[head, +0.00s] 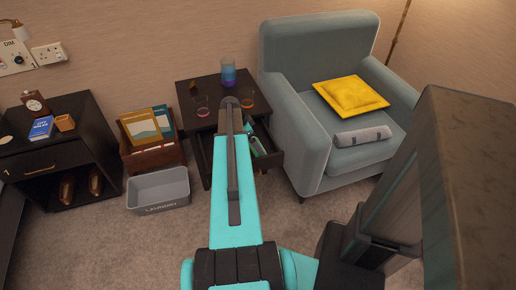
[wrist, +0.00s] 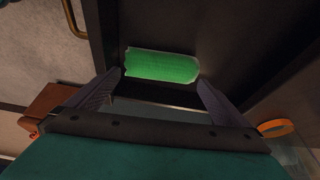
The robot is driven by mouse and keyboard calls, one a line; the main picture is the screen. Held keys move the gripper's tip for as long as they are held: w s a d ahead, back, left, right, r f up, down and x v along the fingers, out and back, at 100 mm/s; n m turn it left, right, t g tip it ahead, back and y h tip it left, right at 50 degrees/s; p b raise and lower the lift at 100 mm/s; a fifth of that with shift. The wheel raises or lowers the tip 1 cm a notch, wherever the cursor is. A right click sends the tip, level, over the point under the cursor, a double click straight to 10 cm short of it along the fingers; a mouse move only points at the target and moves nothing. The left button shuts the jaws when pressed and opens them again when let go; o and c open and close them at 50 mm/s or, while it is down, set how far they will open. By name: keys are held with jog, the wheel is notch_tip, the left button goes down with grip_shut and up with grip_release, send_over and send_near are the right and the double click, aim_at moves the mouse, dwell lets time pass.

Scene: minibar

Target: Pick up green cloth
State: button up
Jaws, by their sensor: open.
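The green cloth (wrist: 162,66) lies in a dark recess in the wrist view, as a flat strip with one rounded end. In the head view, a small green and pale patch (head: 258,146) shows in the pulled-out drawer (head: 270,159) of the dark side table (head: 200,87); I cannot tell whether it is all cloth. My gripper (wrist: 159,80) is open in the wrist view, its fingers spread on either side of the cloth's near edge, with nothing between them. In the head view my arm hides the gripper and part of the drawer.
A blue tumbler (head: 228,73), a pink-based glass (head: 202,106) and an orange-based glass (head: 247,98) stand on the table. The armchair (head: 307,150) is close on the right. A wooden magazine rack (head: 152,155) and grey laundry basket (head: 158,190) stand left.

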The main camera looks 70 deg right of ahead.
dwell(0.3)
jog(key=shift+x, duration=2.65)
jog(key=shift+w, duration=0.1)
jog(key=c, duration=0.7)
jog(key=shift+c, duration=0.2)
jog(key=shift+r, duration=0.1)
jog(key=shift+r, duration=4.95)
